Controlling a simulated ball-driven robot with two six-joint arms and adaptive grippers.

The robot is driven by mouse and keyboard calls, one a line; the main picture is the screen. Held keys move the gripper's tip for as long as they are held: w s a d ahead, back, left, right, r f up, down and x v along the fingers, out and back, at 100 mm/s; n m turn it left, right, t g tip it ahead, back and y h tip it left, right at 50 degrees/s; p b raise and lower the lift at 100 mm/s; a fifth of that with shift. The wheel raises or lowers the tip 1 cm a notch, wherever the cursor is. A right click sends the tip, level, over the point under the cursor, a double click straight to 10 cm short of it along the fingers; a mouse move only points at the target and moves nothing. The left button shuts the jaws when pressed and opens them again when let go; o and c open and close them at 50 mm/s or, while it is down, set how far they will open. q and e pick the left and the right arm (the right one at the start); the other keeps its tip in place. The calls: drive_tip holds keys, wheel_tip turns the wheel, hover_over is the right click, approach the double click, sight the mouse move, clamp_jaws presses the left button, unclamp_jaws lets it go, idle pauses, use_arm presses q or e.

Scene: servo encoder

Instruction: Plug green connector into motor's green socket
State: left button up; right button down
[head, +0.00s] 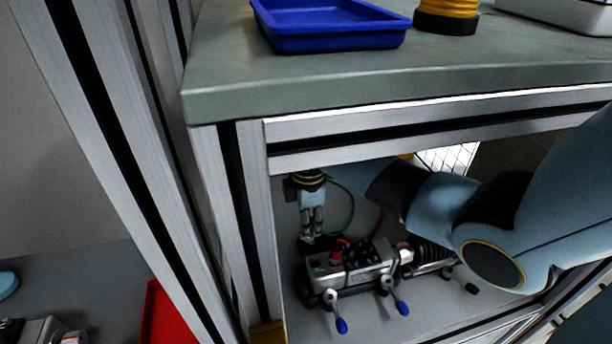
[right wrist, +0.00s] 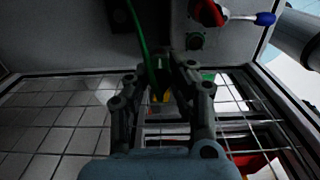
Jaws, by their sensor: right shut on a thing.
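My right gripper (head: 311,238) hangs down under the table top, beside the left end of the grey motor unit (head: 357,264). In the right wrist view its fingers (right wrist: 161,72) are closed around the dark green connector (right wrist: 158,66). A green cable (right wrist: 138,30) runs up from the connector and also shows in the head view (head: 351,208). The fingers partly hide the connector. My left gripper is out of view.
The table top's edge and aluminium frame posts (head: 258,215) enclose the space closely. Levers with blue tips (head: 342,325) stick out from the motor. A blue tray (head: 330,25) sits on the table above. A red bin (head: 165,315) lies at lower left.

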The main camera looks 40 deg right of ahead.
drive_tip(key=s+p, duration=0.1)
drive_tip(key=s+a+r+p, duration=0.1)
drive_tip(key=s+p, duration=0.1)
drive_tip(key=shift+s+a+r, duration=0.4)
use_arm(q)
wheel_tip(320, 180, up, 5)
use_arm(e)
drive_tip(key=shift+s+a, duration=0.1)
drive_tip(key=shift+s, duration=0.3)
wheel_tip(320, 180, down, 4)
drive_tip(key=b, duration=0.4)
drive_tip(key=shift+f+b, duration=0.15)
drive_tip(key=shift+b, duration=0.15)
use_arm(q)
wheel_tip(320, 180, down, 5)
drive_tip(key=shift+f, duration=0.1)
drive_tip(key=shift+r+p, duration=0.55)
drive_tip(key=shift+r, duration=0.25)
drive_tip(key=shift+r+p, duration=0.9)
drive_tip(key=shift+p, duration=0.25)
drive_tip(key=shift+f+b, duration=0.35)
use_arm(e)
drive_tip(key=shift+f, duration=0.45)
idle(0.5)
